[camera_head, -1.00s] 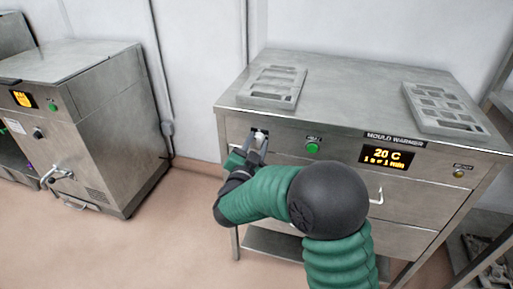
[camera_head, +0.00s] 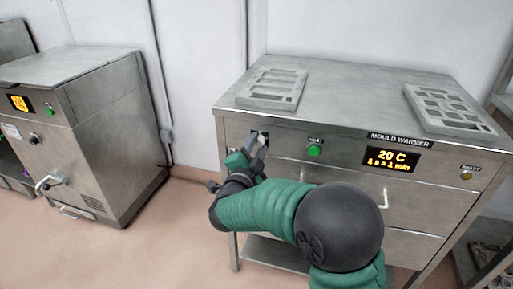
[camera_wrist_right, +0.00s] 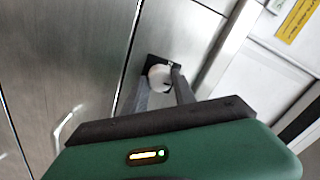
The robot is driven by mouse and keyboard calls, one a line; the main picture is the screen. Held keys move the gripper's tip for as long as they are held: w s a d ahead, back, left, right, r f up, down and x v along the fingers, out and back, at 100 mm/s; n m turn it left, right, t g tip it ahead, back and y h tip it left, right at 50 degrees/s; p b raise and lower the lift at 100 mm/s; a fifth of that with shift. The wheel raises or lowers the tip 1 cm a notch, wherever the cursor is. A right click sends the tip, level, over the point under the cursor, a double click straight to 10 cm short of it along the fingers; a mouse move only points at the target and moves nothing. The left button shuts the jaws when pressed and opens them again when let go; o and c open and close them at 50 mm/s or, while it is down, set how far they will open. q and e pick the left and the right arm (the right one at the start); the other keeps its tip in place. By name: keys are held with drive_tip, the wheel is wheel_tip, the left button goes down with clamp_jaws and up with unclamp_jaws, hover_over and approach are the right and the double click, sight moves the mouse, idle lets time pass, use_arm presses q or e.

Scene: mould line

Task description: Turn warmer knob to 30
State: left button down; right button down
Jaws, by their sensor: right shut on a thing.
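The mould warmer (camera_head: 340,110) is a steel cabinet with drawers. Its display (camera_head: 391,158) reads 20 C, with a smaller line below about 1 min. The warmer knob is at the left end of the front panel, mostly hidden by my right gripper (camera_head: 260,138) in the head view. In the right wrist view the knob (camera_wrist_right: 159,76) is a pale round piece on a black plate, between the two fingers of my right gripper (camera_wrist_right: 163,88). The right gripper is shut on the knob. My left gripper is not in view.
Grey moulds lie on the warmer top, one at left (camera_head: 272,90) and one at right (camera_head: 450,108). Another steel machine (camera_head: 85,110) stands at left, with open floor between.

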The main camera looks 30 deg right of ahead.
drive_tip(key=shift+f, duration=0.2)
drive_tip(key=c, duration=1)
unclamp_jaws()
drive_tip(key=shift+r, duration=0.1)
drive_tip(key=shift+s+a, duration=0.2)
drive_tip(key=shift+a, duration=0.05)
drive_tip(key=p+v, duration=0.3)
drive_tip(key=v, duration=1.3)
drive_tip(key=shift+s+a, duration=0.1)
